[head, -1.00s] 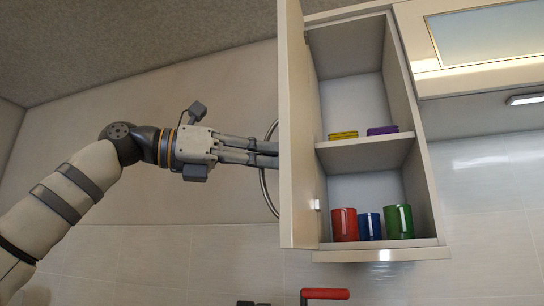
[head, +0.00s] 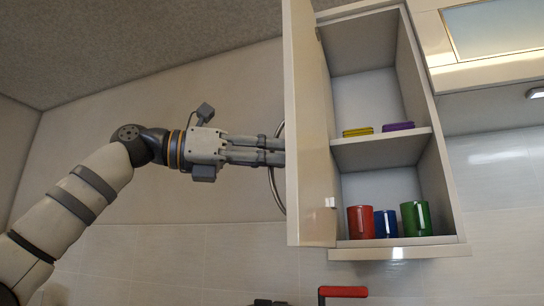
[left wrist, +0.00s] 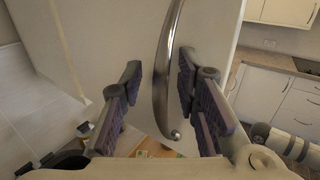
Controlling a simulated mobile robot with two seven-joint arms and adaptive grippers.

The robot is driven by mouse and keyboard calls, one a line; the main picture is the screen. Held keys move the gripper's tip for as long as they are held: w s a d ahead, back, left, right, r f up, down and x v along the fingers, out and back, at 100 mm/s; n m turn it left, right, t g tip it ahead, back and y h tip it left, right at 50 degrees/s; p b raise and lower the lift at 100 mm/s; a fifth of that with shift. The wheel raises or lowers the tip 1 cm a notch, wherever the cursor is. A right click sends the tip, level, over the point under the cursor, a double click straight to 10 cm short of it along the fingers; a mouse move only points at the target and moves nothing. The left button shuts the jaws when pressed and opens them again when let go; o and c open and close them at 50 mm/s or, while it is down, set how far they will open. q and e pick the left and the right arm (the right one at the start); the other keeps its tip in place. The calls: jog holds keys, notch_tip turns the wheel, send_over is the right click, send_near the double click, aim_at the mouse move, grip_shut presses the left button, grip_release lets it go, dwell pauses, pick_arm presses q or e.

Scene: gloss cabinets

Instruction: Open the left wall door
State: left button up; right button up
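The left wall door (head: 308,150) stands wide open, swung out to the left of its cabinet (head: 445,185), with its inner face toward the head camera. Its curved metal handle (head: 277,185) is on the outer face; it also shows in the left wrist view (left wrist: 161,85). My left gripper (head: 282,151) reaches the handle from the left, its tips partly hidden by the door edge. In the left wrist view my left gripper (left wrist: 160,68) has its fingers apart on both sides of the handle, with gaps visible. My right gripper is not in view.
Red (head: 361,222), blue (head: 386,224) and green (head: 415,218) mugs stand on the cabinet's bottom. Yellow (head: 357,132) and purple (head: 398,126) items lie on its shelf. A glass-fronted cabinet (head: 495,30) adjoins at right. A red bar (head: 343,292) shows below.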

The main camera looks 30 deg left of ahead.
pick_arm(q)
jog(key=v, duration=1.2)
